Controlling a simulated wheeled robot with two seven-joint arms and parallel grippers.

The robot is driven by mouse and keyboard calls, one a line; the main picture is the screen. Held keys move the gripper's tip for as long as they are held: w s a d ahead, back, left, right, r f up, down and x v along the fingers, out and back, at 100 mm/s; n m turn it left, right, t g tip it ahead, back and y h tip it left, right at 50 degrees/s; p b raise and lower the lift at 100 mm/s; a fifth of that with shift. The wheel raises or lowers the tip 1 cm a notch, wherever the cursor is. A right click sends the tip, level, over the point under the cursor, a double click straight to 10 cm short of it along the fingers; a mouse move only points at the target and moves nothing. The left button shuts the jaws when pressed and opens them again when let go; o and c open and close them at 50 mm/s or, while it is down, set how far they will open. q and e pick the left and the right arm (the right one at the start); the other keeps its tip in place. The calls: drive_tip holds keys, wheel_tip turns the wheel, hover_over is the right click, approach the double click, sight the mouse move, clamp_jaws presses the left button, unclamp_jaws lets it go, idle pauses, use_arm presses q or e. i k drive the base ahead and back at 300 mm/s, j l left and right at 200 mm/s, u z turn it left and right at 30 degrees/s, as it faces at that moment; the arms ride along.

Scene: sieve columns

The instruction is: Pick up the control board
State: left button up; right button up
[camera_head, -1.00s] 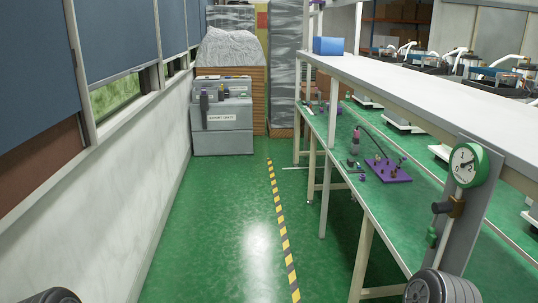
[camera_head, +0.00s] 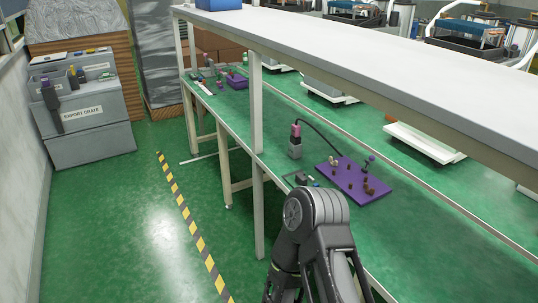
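A flat purple board (camera_head: 347,186) with several small brown knobs and pegs lies on the green bench top, right of the picture's middle. It looks like the control board, though I see no label on it. A black cable arcs from near the board to a grey and pink upright tool (camera_head: 295,142) standing to its left. A dark link of my arm rises from the bottom edge in front of the bench, short of the board. Neither of my grippers shows.
A white shelf (camera_head: 350,62) runs above the green bench (camera_head: 230,110), with posts (camera_head: 257,150) at its front edge. A grey export crate (camera_head: 85,130) stands at the far left. The green floor beside the yellow-black stripe (camera_head: 192,228) is clear.

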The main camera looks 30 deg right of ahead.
sight(303, 178)
drive_tip(key=i+u, duration=0.15)
drive_tip(key=i, duration=0.45)
drive_tip(key=i+u, duration=0.15)
drive_tip(key=i, duration=0.5)
drive_tip(key=i+l+u, duration=0.15)
drive_tip(key=i, duration=0.45)
drive_tip(key=i+l+u, duration=0.15)
drive_tip(key=i, duration=0.5)
drive_tip(key=i+u, duration=0.1)
drive_tip(key=i, duration=0.35)
drive_tip(key=z, duration=4.7)
